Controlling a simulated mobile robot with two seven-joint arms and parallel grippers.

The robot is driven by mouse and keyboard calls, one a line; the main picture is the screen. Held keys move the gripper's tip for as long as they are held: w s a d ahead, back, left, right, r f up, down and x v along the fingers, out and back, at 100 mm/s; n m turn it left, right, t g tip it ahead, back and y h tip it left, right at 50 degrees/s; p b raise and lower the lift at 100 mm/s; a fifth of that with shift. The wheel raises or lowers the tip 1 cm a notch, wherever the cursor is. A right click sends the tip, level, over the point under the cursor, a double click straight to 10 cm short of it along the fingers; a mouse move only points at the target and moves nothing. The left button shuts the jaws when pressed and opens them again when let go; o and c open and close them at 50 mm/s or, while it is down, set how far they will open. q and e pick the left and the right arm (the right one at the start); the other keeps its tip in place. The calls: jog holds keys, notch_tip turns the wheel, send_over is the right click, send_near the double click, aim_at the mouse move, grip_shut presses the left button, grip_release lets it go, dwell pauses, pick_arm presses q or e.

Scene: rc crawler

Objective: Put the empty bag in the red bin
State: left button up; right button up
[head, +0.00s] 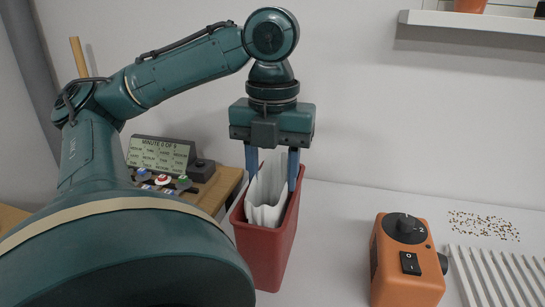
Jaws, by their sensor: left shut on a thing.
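The red bin (263,250) stands on the white surface near the middle of the head view, its mouth facing up. A white, folded bag (267,204) sits partly inside the bin's mouth, its upper part showing above the rim. My left gripper (272,172) points straight down over the bin, with its two blue fingers on either side of the bag, and is shut on it. The fingertips are at about rim height. The lower part of the bag is hidden inside the bin. My right gripper is not in view.
An orange box with a black knob and switch (407,262) stands to the right, beside a white slatted rack (497,272). Small colored bits (484,226) lie scattered behind it. A sign (161,155) stands on a wooden surface at left. White surface between bin and orange box is clear.

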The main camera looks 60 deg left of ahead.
pick_arm(q)
jog(key=shift+f, duration=0.1)
jog(key=o, duration=1.2)
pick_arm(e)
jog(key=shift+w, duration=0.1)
pick_arm(q)
notch_tip(320, 180, up, 12)
jog(key=p, duration=0.4)
jog(key=shift+p, duration=0.35)
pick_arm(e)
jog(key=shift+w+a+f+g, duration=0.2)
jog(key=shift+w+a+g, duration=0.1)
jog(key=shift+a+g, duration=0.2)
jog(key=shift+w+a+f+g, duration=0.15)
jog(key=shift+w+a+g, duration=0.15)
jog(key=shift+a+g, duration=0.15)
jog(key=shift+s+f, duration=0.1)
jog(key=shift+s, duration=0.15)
